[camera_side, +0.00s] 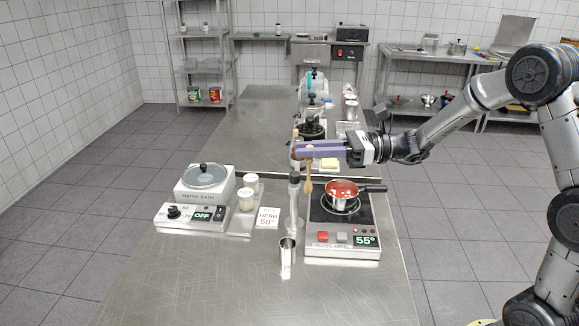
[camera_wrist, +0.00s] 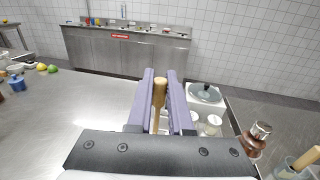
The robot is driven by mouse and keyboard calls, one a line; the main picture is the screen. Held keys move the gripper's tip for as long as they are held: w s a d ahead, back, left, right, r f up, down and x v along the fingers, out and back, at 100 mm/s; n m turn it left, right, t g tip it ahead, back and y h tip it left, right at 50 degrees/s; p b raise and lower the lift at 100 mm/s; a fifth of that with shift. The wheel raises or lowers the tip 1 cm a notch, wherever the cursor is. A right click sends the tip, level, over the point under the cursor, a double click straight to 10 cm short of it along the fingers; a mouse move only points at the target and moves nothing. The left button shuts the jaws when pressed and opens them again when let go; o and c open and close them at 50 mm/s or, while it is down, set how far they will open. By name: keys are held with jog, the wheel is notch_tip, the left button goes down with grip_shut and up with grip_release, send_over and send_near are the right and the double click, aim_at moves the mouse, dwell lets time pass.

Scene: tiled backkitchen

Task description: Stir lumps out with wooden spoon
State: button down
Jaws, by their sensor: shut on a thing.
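My gripper (camera_side: 300,148), with purple fingers, is shut on the wooden spoon (camera_side: 308,183). The spoon hangs upright, bowl down, and its handle (camera_wrist: 158,105) shows between the fingers in the wrist view.
The front of the steel table (camera_side: 240,290) is clear.

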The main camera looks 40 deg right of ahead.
jog(key=w+d+f+m+t+h, duration=0.1)
jog(key=d+f+m+t+h, duration=0.1)
jog(key=d, duration=1.1)
notch_tip(320, 180, down, 6)
jog(key=shift+f, duration=0.2)
jog(key=shift+a, duration=0.1)
jog(key=shift+w+a, duration=0.1)
